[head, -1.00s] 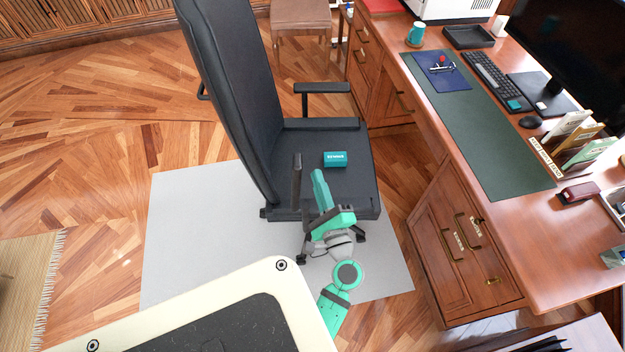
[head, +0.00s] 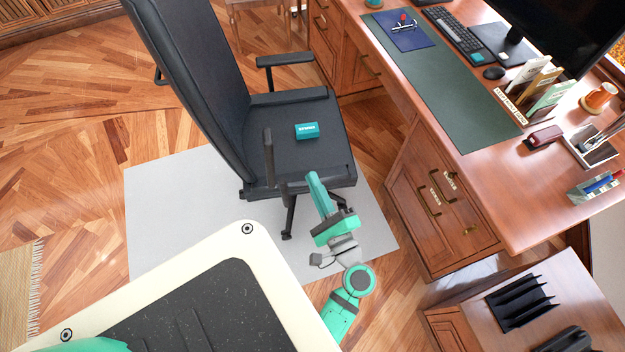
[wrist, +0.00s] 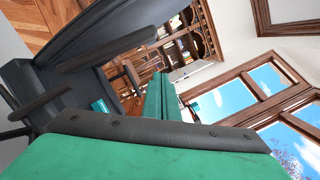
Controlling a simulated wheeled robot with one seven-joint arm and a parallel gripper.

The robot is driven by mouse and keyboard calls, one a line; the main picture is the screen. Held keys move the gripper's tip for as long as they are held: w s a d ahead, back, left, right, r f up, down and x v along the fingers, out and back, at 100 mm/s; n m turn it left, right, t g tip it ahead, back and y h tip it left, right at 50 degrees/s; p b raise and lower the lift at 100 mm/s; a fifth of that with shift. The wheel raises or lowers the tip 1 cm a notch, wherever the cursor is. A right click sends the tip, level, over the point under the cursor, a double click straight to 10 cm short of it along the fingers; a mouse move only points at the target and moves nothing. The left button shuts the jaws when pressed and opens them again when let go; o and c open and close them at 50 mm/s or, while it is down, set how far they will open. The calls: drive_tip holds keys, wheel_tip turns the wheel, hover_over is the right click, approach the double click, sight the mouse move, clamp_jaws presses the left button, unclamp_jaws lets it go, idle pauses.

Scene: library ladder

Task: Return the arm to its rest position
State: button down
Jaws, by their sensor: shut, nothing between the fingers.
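My gripper (head: 316,183) is teal with a dark band behind the fingers. In the head view it is low in the picture, in front of the chair seat, with its fingers pointing up the picture towards the chair. Its fingers are together and empty. In the wrist view the shut fingers (wrist: 163,100) point away from the camera, past the chair on the left. My arm reaches up from the lower edge of the head view, bent at a round joint.
A black office chair (head: 295,115) with a teal box (head: 307,130) on its seat stands close to my gripper. A wooden desk (head: 490,195) is on the right, with a side cabinet holding a black rack (head: 520,302) below it. Open wooden floor (head: 70,130) lies left.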

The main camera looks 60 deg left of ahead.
drive_tip(key=shift+w, duration=0.1)
drive_tip(key=shift+d, duration=0.1)
drive_tip(key=d+r+m+t+h, duration=0.3)
drive_tip(key=d+m+t, duration=0.55)
drive_tip(key=m, duration=0.95)
drive_tip(key=d+r+m+t+h, duration=0.1)
drive_tip(key=d+m+t+h, duration=0.5)
drive_tip(key=d+m, duration=0.9)
drive_tip(key=s+d+f+m+g+h, duration=0.1)
drive_tip(key=s+d+f+m+h, duration=0.2)
drive_tip(key=m, duration=1.2)
drive_tip(key=s+d+f+m+g+h, duration=0.1)
drive_tip(key=s+d+f+m+h, duration=0.2)
drive_tip(key=m, duration=1.2)
drive_tip(key=s+d+h, duration=0.2)
drive_tip(key=s+h, duration=0.1)
drive_tip(key=h, duration=0.1)
drive_tip(key=shift+s+d+m+g, duration=0.2)
drive_tip(key=shift+d+m+g, duration=0.1)
drive_tip(key=shift+d+g, duration=0.05)
drive_tip(key=shift+h, duration=0.3)
